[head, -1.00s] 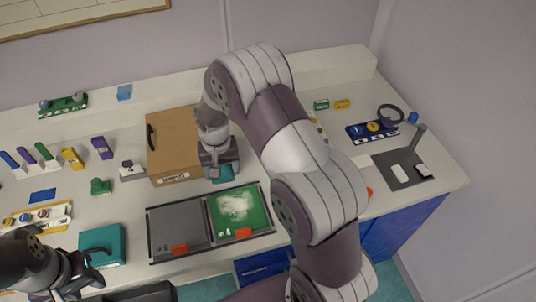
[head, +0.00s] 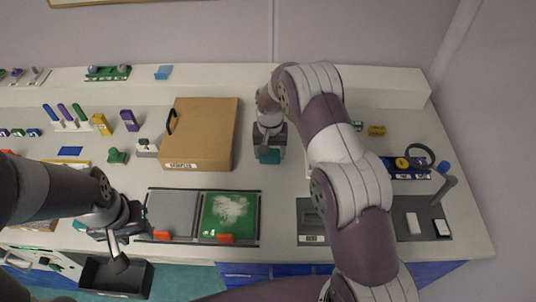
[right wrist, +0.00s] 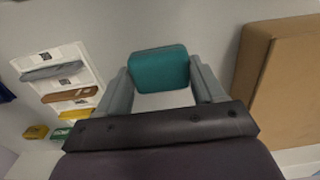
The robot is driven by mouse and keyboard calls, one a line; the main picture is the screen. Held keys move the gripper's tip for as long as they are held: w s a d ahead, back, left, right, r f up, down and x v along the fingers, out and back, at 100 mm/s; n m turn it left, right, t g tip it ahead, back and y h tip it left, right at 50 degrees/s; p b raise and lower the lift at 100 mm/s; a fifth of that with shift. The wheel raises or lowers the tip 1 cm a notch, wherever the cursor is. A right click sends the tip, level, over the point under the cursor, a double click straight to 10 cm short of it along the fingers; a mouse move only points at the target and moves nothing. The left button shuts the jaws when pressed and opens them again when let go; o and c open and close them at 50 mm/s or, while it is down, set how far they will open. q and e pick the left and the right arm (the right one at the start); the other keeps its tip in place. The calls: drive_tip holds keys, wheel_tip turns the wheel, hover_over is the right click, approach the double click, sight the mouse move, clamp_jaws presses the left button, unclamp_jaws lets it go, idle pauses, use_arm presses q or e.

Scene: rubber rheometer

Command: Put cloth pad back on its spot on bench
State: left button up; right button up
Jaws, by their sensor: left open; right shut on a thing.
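The teal cloth pad (head: 268,156) is between the fingers of my right gripper (head: 270,147), right of the brown case. In the right wrist view the pad (right wrist: 158,68) shows as a rounded teal block between both fingers, with white bench around it. I cannot tell whether the pad touches the bench. My left gripper (head: 128,224) is open at the front left, beside the grey and green trays, and appears empty. No marked spot for the pad can be made out.
The brown case (head: 205,130) stands left of my right gripper. The grey and green trays (head: 261,215) lie in front. A dark mat (head: 320,207) and a white rack (right wrist: 55,72) lie to the head view's right and the wrist view's left. Bench around the pad is clear.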

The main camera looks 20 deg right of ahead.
sight(266, 158)
drive_tip(key=shift+w+a+f, duration=0.3)
drive_tip(key=shift+w+f, duration=0.2)
drive_tip(key=shift+w, duration=0.15)
wheel_tip(266, 158, down, 4)
drive_tip(key=shift+a+r+p, duration=0.1)
drive_tip(key=shift+r+p, duration=0.1)
drive_tip(key=shift+p, duration=0.7)
drive_tip(key=shift+w+f, duration=0.1)
drive_tip(key=shift+f, duration=0.1)
drive_tip(key=shift+f+b, duration=0.15)
drive_tip(key=shift+b, duration=0.2)
drive_tip(key=o, duration=1)
